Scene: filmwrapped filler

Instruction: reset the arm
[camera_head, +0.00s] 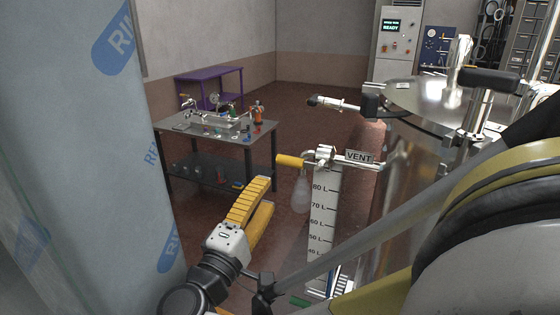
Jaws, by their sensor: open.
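My gripper (266,194) shows in the head view, low and left of centre, with yellow-orange ribbed fingers on a white and black wrist. Its fingers point up and away, toward the gap between the workbench and the tank. It is open and nothing shows between the fingers. It appears in front of the floor, left of the white level scale (322,215) marked in litres. Part of the lower finger and the wrist's far side are hidden.
A large steel tank (405,180) with a "VENT" label (359,156) and a yellow-handled valve (290,161) stands at right. A film-wrapped panel (85,160) fills the left. A grey workbench (215,142) with small items and a purple table (210,74) stand behind. Brown floor between is clear.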

